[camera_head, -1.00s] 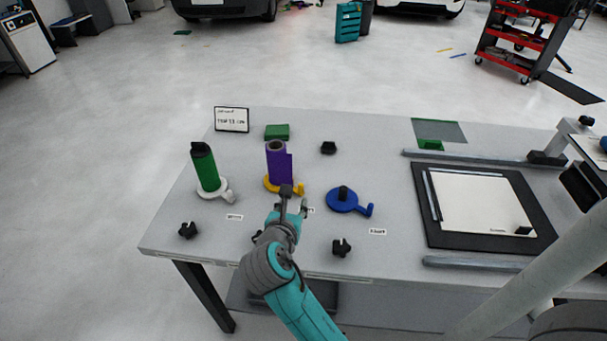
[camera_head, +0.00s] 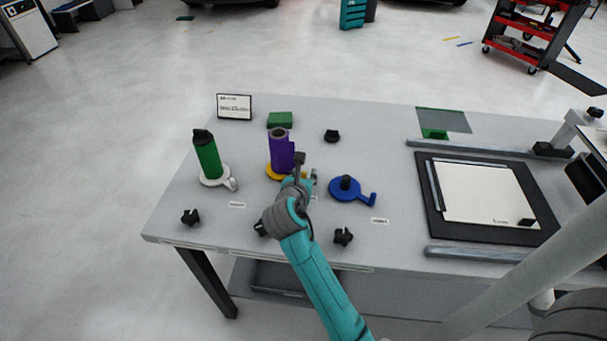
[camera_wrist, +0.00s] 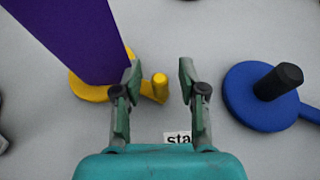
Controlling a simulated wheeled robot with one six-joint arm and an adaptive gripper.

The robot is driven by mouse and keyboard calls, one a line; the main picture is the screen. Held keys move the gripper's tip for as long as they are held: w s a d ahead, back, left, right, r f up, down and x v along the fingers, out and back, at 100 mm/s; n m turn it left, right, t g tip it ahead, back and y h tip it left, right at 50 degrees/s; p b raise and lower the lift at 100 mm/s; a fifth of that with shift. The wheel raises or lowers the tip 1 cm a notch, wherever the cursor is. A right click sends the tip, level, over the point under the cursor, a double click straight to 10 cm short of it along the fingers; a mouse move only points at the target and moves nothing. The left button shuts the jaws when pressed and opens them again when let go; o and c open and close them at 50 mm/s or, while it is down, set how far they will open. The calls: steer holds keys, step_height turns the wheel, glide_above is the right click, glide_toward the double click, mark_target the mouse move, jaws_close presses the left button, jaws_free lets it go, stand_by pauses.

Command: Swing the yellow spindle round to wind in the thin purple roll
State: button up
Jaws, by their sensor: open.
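The purple roll (camera_head: 280,153) stands upright on the yellow spindle (camera_head: 271,170), left of the middle of the table. In the wrist view the purple roll (camera_wrist: 75,38) fills the upper left. The yellow spindle's base (camera_wrist: 90,90) shows under it, and its arm ends in an upright yellow peg (camera_wrist: 160,86). My gripper (camera_wrist: 157,80) is open and empty. The peg shows between its two fingers, closer to the left one; I cannot tell whether they touch. In the head view my gripper (camera_head: 307,172) is just right of the roll and hides part of the spindle.
A green roll (camera_head: 207,157) stands on a white spindle (camera_head: 218,178) to the left. An empty blue spindle (camera_head: 349,189) is close on the right. Black knobs (camera_head: 190,217) lie around. A black-framed white board (camera_head: 483,192) lies on the right side.

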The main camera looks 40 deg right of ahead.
jaws_close()
steer(key=shift+a, duration=0.15)
stand_by(0.4)
